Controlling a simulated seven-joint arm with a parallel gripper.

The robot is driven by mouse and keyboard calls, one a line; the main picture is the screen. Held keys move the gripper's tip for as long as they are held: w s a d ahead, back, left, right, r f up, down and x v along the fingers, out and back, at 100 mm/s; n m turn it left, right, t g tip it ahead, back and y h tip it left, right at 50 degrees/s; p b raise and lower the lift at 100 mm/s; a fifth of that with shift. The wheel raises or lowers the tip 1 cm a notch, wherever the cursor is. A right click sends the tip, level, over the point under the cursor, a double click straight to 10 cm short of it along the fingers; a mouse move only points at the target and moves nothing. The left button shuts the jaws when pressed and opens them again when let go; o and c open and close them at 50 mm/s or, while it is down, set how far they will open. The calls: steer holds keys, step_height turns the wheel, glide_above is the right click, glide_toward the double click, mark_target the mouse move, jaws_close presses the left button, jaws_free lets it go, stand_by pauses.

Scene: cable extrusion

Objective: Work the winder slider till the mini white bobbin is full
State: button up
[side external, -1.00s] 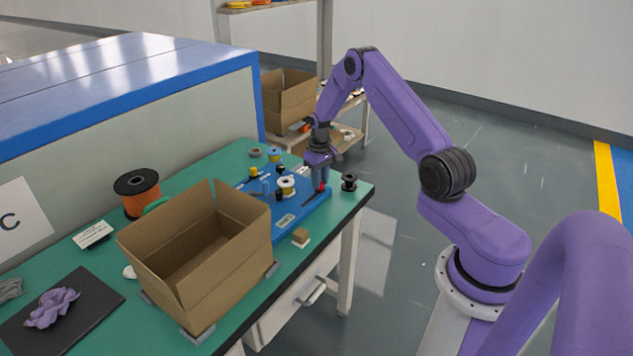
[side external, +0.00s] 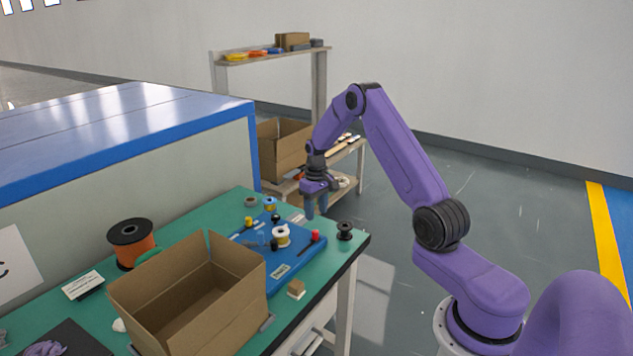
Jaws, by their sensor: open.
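The winder is a blue base plate (side external: 297,262) on the green table. A small white bobbin (side external: 281,235) with a yellowish winding stands upright near its middle; how full it is cannot be made out. A red knob (side external: 315,236), seemingly the slider's handle, is at the plate's right side. My gripper (side external: 316,210) is open and empty, pointing down above the back right part of the winder, apart from the red knob and the bobbin.
An open cardboard box (side external: 190,295) stands at the front left of the winder. A large orange spool (side external: 132,243) is at the left. A black spool (side external: 345,230) stands near the right table edge. A small block (side external: 296,289) lies in front of the plate.

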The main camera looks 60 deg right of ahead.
step_height(320, 180, up, 10)
steer(key=shift+r, duration=0.25)
stand_by(0.3)
steer(key=s+a+r+n, duration=0.1)
steer(key=a+r+n, duration=0.1)
steer(key=a, duration=0.5)
steer(key=s+a+r+n, duration=0.1)
steer(key=a+r, duration=0.1)
steer(key=a, duration=0.6)
steer(key=s+a+r+n, duration=0.2)
steer(key=s+a+n, duration=0.2)
steer(key=s+a, duration=0.65)
steer(key=s+a+n, duration=0.2)
steer(key=s+n, duration=0.2)
steer(key=s, duration=0.7)
steer(key=s+a+n, duration=0.3)
steer(key=s, duration=0.9)
steer(key=shift+a+f+n, duration=0.15)
steer(key=shift+f+n, duration=0.05)
steer(key=shift+n, duration=0.2)
